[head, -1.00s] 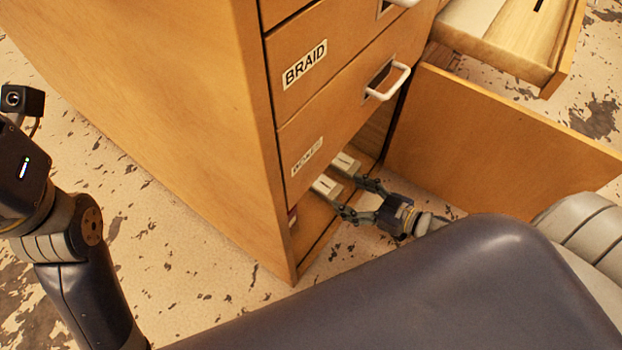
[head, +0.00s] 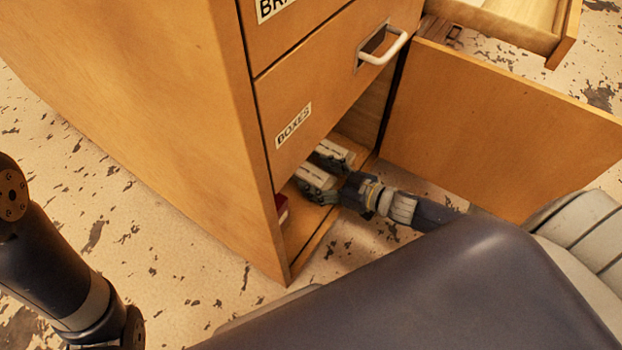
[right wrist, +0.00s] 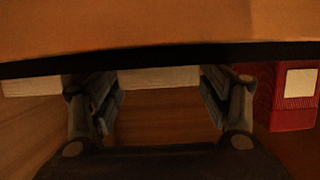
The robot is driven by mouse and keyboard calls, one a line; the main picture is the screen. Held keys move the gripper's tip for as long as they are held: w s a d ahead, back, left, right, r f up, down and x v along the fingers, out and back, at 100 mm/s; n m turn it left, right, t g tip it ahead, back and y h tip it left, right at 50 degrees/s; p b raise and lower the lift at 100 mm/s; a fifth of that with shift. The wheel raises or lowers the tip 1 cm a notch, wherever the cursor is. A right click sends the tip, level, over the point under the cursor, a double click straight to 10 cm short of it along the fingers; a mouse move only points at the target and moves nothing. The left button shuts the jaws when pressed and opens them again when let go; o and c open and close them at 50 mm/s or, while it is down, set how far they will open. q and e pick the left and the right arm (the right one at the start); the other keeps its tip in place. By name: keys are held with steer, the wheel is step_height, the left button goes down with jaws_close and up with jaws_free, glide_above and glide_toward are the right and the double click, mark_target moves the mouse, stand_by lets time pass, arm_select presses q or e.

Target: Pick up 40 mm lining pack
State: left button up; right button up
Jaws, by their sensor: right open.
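Two pale cream packs lie side by side on the floor of the low compartment under the BOXES drawer: a farther pack (head: 334,151) and a nearer pack (head: 310,174). No size label can be read, so I cannot tell which is the 40 mm lining pack. My right gripper (head: 326,177) reaches into the compartment, partly hiding the packs. In the right wrist view the gripper (right wrist: 160,103) is open, with one cream pack (right wrist: 160,78) ahead between its fingers and another cream pack (right wrist: 32,87) to the left. My left gripper is out of view; only its arm shows.
A red box (head: 282,210) lies at the compartment's left; it shows at the right in the right wrist view (right wrist: 292,118). The BOXES drawer front (head: 310,115) hangs close above my right gripper. An open door (head: 500,125) stands to the right, and an open drawer (head: 510,22) behind it.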

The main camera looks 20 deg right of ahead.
steer(key=shift+w, duration=0.1)
steer(key=c, duration=1.2)
steer(key=shift+r, duration=0.1)
